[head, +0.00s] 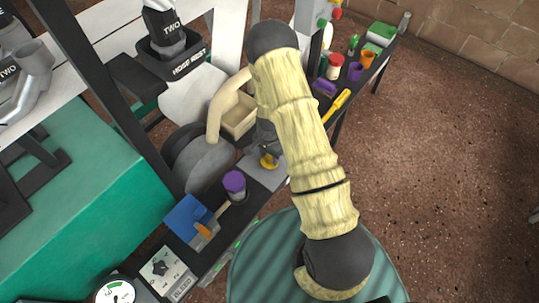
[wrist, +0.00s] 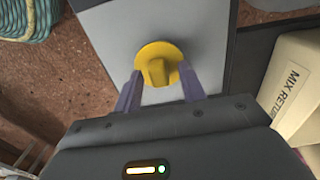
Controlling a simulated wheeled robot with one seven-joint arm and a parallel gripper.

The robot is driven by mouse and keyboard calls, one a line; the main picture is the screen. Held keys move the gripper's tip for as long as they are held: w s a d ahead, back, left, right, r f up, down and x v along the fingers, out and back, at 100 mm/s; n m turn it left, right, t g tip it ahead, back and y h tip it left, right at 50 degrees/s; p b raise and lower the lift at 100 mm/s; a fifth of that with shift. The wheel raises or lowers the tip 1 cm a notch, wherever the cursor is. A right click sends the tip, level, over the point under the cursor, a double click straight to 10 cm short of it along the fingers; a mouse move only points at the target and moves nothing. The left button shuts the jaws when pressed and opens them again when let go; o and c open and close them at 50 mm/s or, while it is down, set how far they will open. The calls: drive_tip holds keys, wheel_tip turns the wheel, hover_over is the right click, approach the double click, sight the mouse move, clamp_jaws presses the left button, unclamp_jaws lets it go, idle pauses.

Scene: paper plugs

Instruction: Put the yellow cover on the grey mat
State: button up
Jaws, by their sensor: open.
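The yellow cover (wrist: 152,48), a round disc with a raised grip on top, shows in the wrist view over the grey mat (wrist: 108,30). It looks to lie flat on the mat, within its edges. My gripper (wrist: 158,76) is open, with one purple-grey finger on each side of the cover's near part. I cannot tell whether the fingers touch it. In the head view the cover (head: 268,161) is a small yellow patch on the grey mat (head: 268,178), partly hidden by my arm and gripper.
A purple-topped jar (head: 234,184) and a blue box (head: 188,216) stand on the narrow bench nearer me. A cream bin (head: 239,118) is beside the mat, also at right in the wrist view (wrist: 298,85). Cups and a yellow-handled tool (head: 338,104) lie farther along.

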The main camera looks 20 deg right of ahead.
wheel_tip(320, 180, up, 12)
drive_tip(key=p, duration=0.3)
drive_tip(key=shift+r, duration=0.2)
idle(0.4)
wheel_tip(320, 180, up, 14)
drive_tip(key=n+t, duration=0.1)
drive_tip(key=n, duration=0.4)
hover_over(269, 157)
drive_tip(key=s, duration=0.5)
drive_tip(key=s+r+n+t, duration=0.1)
drive_tip(key=s+r+n, duration=0.4)
drive_tip(key=s+r, duration=0.3)
drive_tip(key=shift+s+n+t, duration=0.3)
drive_tip(key=shift+s+n, duration=0.1)
drive_tip(key=shift+s, duration=0.35)
